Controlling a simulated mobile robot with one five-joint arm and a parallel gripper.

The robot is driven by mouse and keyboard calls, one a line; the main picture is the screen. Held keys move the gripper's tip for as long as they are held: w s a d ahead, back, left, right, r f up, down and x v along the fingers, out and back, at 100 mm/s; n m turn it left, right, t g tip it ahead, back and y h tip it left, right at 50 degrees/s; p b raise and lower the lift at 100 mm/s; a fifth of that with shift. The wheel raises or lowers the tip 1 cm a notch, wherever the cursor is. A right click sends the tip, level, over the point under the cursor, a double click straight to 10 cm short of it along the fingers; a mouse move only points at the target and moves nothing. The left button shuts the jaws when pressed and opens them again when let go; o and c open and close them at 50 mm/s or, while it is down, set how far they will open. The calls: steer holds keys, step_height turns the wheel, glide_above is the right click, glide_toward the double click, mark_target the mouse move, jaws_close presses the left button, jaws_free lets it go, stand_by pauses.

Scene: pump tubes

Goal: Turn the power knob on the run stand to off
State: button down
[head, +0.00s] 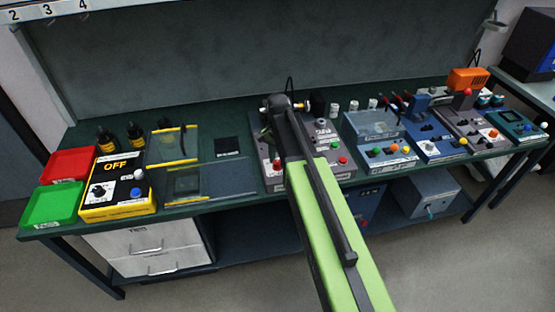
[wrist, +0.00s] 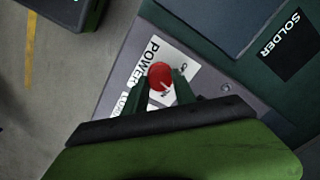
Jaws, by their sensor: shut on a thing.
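The run stand (head: 310,180) is a grey box in the middle of the bench. Its red power knob (wrist: 161,75) sits on a white label plate marked POWER in the wrist view. OFF is printed at the plate's upper right and what looks like ON just below the knob. A pale mark on the knob seems to point down toward ON. My gripper (wrist: 163,88) has its dark green fingers on either side of the knob, shut on it. In the head view my arm covers part of the stand, and the fingers are hard to make out.
A black SOLDER square (head: 227,146) lies left of the stand. A yellow box reading OFF (head: 116,185) and red (head: 72,163) and green (head: 54,203) trays are farther left. A clear-lidded box (head: 372,125) stands close on the right, with more devices beyond.

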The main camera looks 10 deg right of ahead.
mark_target(278, 162)
steer(key=n, duration=0.5)
steer(key=shift+n, duration=0.3)
steer(key=n, duration=0.5)
steer(key=shift+n, duration=0.3)
steer(key=c, duration=1)
jaws_free()
step_height(278, 162, up, 18)
steer(key=p, duration=1.7)
steer(key=shift+f, duration=0.25)
